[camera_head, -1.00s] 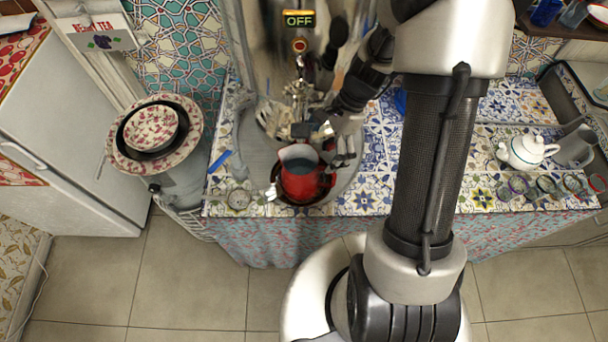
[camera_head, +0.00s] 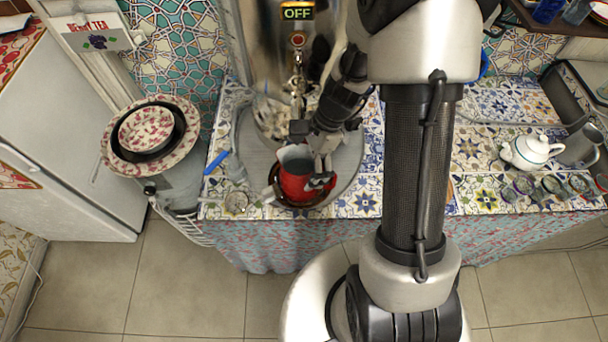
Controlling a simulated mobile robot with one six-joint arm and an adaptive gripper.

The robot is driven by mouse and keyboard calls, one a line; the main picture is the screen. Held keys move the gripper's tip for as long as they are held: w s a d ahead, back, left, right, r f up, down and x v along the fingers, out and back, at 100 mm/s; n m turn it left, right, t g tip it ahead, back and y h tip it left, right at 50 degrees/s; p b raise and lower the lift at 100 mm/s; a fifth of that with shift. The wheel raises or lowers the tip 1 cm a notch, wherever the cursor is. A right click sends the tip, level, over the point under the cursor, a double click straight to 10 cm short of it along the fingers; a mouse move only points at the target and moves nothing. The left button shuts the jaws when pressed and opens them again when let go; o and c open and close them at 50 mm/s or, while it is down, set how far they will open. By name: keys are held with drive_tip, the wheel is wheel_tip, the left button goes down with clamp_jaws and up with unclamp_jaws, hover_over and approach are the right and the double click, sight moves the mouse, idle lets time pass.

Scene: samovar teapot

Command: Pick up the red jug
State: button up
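The red jug (camera_head: 291,188) has a grey-white inside and stands upright on a dark round tray (camera_head: 295,205) at the counter's front edge, below the samovar's tap. My gripper (camera_head: 320,181) points down at the jug's right side, and its fingers overlap that side in the view. The fingers hide the right side of the jug. Whether they touch or are closed on it cannot be told.
The tall metal samovar (camera_head: 342,30) stands close behind the jug, with an "OFF" sign (camera_head: 298,12). Stacked plates (camera_head: 112,158) are at the left. A white teapot (camera_head: 528,152) and several small glasses (camera_head: 550,186) are at the right. My arm crosses the counter's middle.

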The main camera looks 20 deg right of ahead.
drive_tip(key=c, duration=1.7)
drive_tip(key=shift+r, duration=0.15)
